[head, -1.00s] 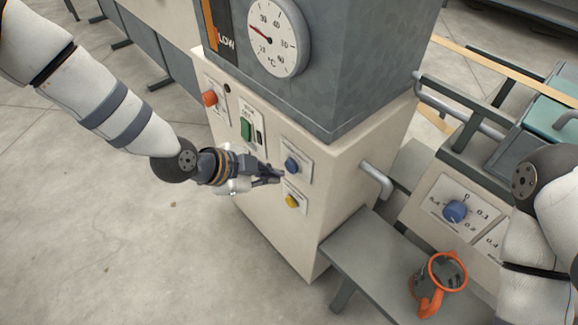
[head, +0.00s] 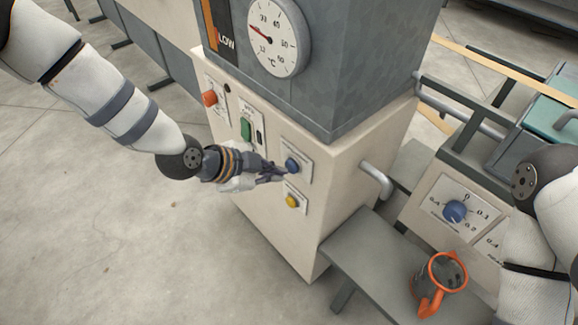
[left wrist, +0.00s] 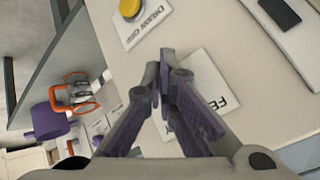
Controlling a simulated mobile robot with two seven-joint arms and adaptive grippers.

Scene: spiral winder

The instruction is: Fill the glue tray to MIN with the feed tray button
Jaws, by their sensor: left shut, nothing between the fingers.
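The blue button (head: 292,165) is on a white plate on the front of the cream cabinet, above a yellow button (head: 292,201). In the left wrist view, a plate partly reading "FE" (left wrist: 221,78) lies behind my fingers, which hide its button.
A dial gauge in °C (head: 278,38) is on the grey housing above. A red button (head: 209,98) and a green switch (head: 246,129) sit left of the blue button. A grey handle (head: 377,180) juts from the cabinet side. An orange-rimmed jug (head: 447,272) stands on a grey shelf (head: 358,258).

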